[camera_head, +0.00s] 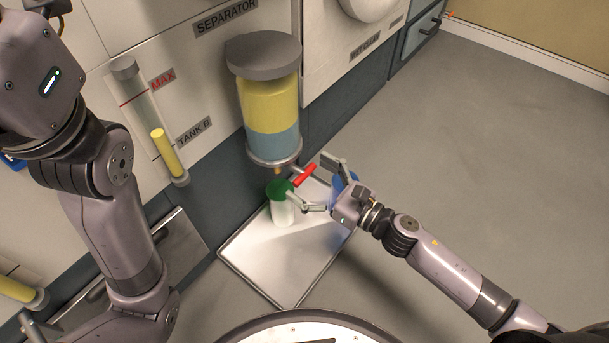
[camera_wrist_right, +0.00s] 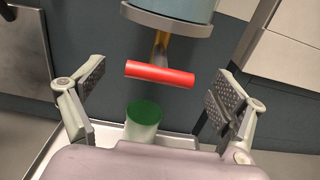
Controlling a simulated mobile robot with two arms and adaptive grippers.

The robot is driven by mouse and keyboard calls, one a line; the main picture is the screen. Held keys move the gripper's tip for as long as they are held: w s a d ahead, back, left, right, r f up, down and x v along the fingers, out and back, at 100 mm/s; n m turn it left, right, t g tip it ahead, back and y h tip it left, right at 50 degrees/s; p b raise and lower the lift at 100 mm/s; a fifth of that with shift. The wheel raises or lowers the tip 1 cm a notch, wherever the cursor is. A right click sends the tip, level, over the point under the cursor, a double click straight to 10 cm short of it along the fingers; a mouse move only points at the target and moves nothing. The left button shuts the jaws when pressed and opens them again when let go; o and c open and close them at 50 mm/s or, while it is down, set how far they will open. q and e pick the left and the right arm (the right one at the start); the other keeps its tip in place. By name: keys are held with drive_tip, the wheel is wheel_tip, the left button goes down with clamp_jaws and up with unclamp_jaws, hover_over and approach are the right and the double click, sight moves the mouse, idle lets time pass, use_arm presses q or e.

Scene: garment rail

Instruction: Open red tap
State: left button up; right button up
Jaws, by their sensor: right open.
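The red tap handle (camera_head: 305,176) sits on the spout under the separator tank (camera_head: 270,100), which holds a yellow layer above a blue one. In the right wrist view the red handle (camera_wrist_right: 160,74) lies crosswise, ahead of and between the open fingers. My right gripper (camera_head: 315,184) is open and empty, with its fingers either side of the handle's near end; I cannot tell whether they touch it. A white container with a green top (camera_head: 280,205) stands below the spout; it also shows in the right wrist view (camera_wrist_right: 143,120). My left arm shows, but its fingertips are out of view.
A pale tray (camera_head: 262,262) with a raised rim lies under the tank and bears the container. A blue object (camera_head: 346,182) is partly hidden behind my right gripper. Sight tubes with yellow fill are on the wall panel (camera_head: 215,50). The floor at right is clear.

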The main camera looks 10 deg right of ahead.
drive_tip(key=shift+x, duration=0.8)
drive_tip(key=c, duration=1.2)
